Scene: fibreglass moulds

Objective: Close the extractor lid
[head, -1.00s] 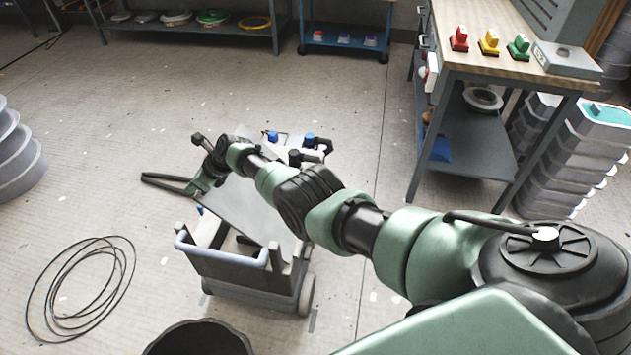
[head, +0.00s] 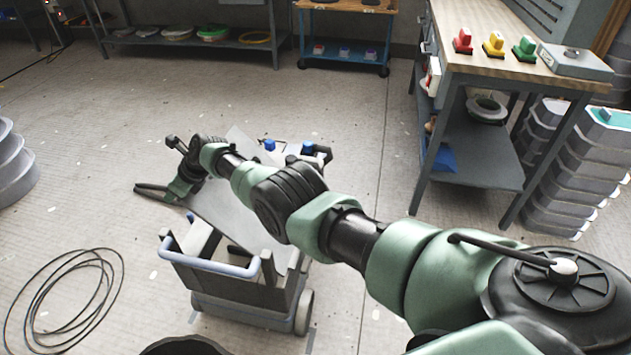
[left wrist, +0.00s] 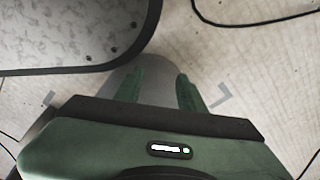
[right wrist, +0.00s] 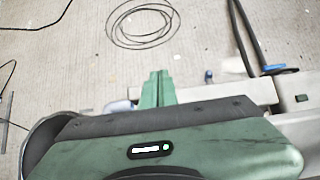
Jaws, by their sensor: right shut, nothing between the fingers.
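The extractor is a grey wheeled cart (head: 240,290) with a pale blue front handle bar. Its lid, a flat grey panel (head: 232,212), stands tilted up over the body; my right arm hides part of it. My right gripper (head: 180,200) is at the lid's left side; whether it touches the lid I cannot tell. In the right wrist view its fingers (right wrist: 157,88) are together and empty, with pale cart parts (right wrist: 295,90) to the right. My left gripper (left wrist: 160,92) is out of the head view; its wrist view shows the fingers apart and empty over the floor.
A coiled black cable (head: 65,300) lies on the floor at left. A dark bin (head: 185,346) stands in front of the cart. Floor behind the cart is clear.

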